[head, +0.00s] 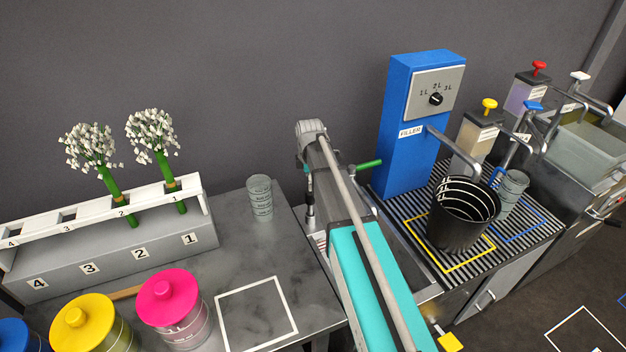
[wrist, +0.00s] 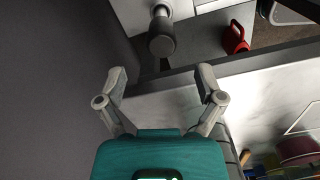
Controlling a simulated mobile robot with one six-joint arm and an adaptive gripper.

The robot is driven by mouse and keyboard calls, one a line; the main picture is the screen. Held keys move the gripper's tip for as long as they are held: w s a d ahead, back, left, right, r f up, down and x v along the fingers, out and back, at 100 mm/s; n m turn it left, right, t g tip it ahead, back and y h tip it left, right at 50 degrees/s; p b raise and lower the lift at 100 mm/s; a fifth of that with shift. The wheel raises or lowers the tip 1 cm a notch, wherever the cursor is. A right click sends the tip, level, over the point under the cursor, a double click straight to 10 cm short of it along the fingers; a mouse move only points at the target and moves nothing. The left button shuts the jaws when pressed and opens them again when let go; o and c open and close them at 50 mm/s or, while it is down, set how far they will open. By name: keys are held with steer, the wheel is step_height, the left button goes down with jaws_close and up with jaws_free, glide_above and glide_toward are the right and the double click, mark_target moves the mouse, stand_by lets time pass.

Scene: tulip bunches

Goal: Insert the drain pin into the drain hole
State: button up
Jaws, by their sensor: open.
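My gripper (wrist: 160,80) shows in the wrist view with its two grey fingers spread and nothing between them. Its teal body fills the bottom of that view. In the head view its fingers are hard to make out behind my arm. A red, handle-like object (wrist: 236,40) is beyond the fingertips, to the upper right, apart from them. I cannot tell if it is the drain pin. A dark round-ended cylinder on a bright post (wrist: 162,38) stands ahead of the fingers. I cannot make out the drain hole in either view.
In the head view a clear cup (head: 260,198) stands on the left table (head: 240,240). A black bucket (head: 463,222) stands on the striped grate beside the blue filler (head: 398,150). A sink (head: 590,150) is at the far right. White flower bunches stand in the numbered rack (head: 160,245).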

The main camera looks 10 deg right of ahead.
mark_target(310, 197)
steer(key=shift+f+b, duration=3.5)
steer(key=shift+f, duration=0.25)
steer(key=shift+c, duration=0.3)
jaws_close()
